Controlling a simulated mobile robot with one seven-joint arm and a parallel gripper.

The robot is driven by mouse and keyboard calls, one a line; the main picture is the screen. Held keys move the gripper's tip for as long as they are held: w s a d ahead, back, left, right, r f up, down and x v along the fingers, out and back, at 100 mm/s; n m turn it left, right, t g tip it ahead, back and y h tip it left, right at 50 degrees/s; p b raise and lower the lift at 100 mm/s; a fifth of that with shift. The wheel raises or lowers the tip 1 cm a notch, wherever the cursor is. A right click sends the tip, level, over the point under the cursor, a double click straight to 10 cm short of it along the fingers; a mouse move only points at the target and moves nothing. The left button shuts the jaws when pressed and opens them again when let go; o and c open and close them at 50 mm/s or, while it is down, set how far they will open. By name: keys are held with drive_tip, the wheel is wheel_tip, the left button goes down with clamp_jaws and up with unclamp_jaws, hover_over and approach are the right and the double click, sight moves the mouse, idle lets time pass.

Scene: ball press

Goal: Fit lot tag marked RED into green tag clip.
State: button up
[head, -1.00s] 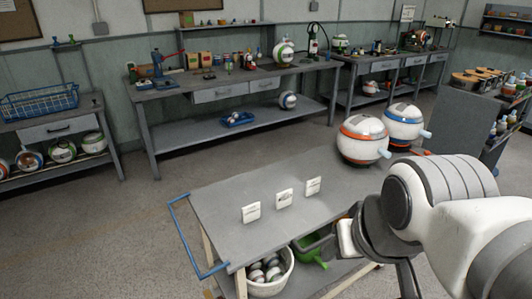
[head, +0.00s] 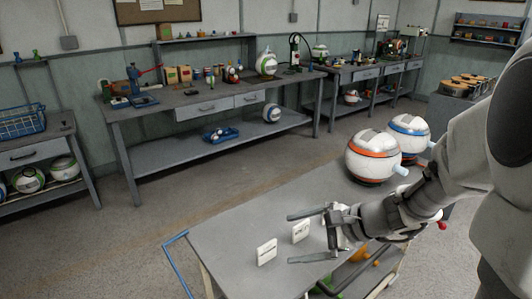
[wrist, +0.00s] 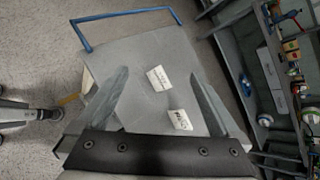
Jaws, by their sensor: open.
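Two small white tags stand on the grey cart top, a left tag (head: 267,252) and a right tag (head: 300,232). Their dark lettering is too small to read, so I cannot tell which is RED. The two tags also show in the wrist view, one farther (wrist: 158,78) and one nearer (wrist: 180,120), between the spread fingers. My gripper (head: 290,239) is open and empty above the cart, its fingers pointing left in the head view. A third tag seen earlier is not visible; my gripper covers that area. I cannot make out a green tag clip.
The cart top (head: 225,232) is clear at its left, with a blue handle (head: 174,241) at that end. A white ball with an orange band (head: 373,157) and one with a blue band (head: 409,135) stand at its far end. A workbench (head: 213,113) stands behind.

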drive_tip(key=w+d+f+m+t, duration=0.3)
drive_tip(key=w+d+f+m, duration=0.1)
drive_tip(key=d+m, duration=0.15)
drive_tip(key=m+t+h+b, duration=0.1)
drive_tip(key=m+t+h, duration=0.15)
drive_tip(key=m, duration=0.55)
approach(303, 227)
drive_tip(key=shift+n+t+y, duration=0.25)
drive_tip(key=shift+y, duration=0.2)
drive_tip(key=x, duration=0.3)
drive_tip(key=b+x, duration=0.1)
drive_tip(key=x, duration=0.4)
drive_tip(key=shift+w+f+b, duration=0.2)
drive_tip(key=shift+f+b, duration=0.2)
drive_tip(key=shift+f, duration=0.1)
drive_tip(key=b+x, duration=0.1)
drive_tip(key=x, duration=0.4)
drive_tip(key=shift+f, duration=0.1)
drive_tip(key=shift+s, duration=0.1)
drive_tip(key=shift+c, duration=0.2)
drive_tip(key=c, duration=1.1)
